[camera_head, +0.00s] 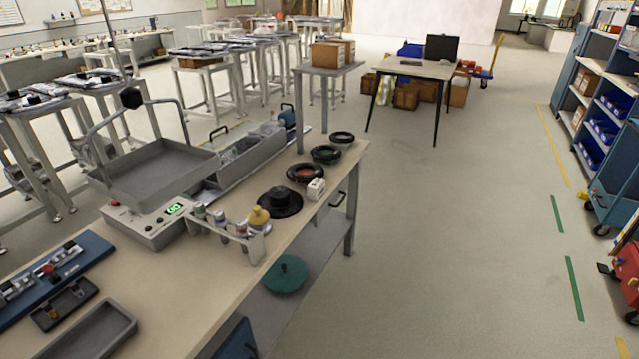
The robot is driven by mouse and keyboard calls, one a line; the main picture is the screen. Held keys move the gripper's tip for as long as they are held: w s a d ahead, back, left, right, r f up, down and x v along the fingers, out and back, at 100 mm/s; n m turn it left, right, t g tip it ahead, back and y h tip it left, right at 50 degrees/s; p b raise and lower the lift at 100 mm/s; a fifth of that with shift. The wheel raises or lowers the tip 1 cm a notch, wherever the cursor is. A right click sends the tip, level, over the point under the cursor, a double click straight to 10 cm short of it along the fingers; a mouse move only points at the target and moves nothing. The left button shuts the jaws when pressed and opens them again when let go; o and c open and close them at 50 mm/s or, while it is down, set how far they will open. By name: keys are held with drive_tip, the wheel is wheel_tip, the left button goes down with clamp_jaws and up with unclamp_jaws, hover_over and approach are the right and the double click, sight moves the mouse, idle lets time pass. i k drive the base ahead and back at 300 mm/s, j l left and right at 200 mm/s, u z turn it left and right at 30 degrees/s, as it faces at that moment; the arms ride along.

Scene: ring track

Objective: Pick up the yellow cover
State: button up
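A small yellow rounded piece (258,217), the only thing here that looks like a yellow cover, is on the workbench (221,275). It sits at the right end of a small rack (226,231) holding several small containers. A black hat-shaped disc (284,203) is just behind it to the right and partly overlaps it in the picture. I cannot tell whether the yellow piece touches the disc. My gripper is not in view.
Several dark rings (305,172) and a white block (316,187) are near the bench's right edge. A scale with a grey tray (160,170) stands left of the rack. A green round object (286,274) is on the lower shelf. Floor right of the bench (440,250) is clear.

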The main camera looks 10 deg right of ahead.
sight(258, 217)
drive_tip(key=i+l, duration=0.9)
drive_tip(key=l, duration=0.15)
drive_tip(key=i+l+u, duration=0.1)
drive_tip(key=u, duration=0.3)
drive_tip(key=l+u, duration=0.1)
drive_tip(key=u, duration=0.3)
drive_tip(key=i+l+u, duration=0.1)
drive_tip(key=u, duration=0.3)
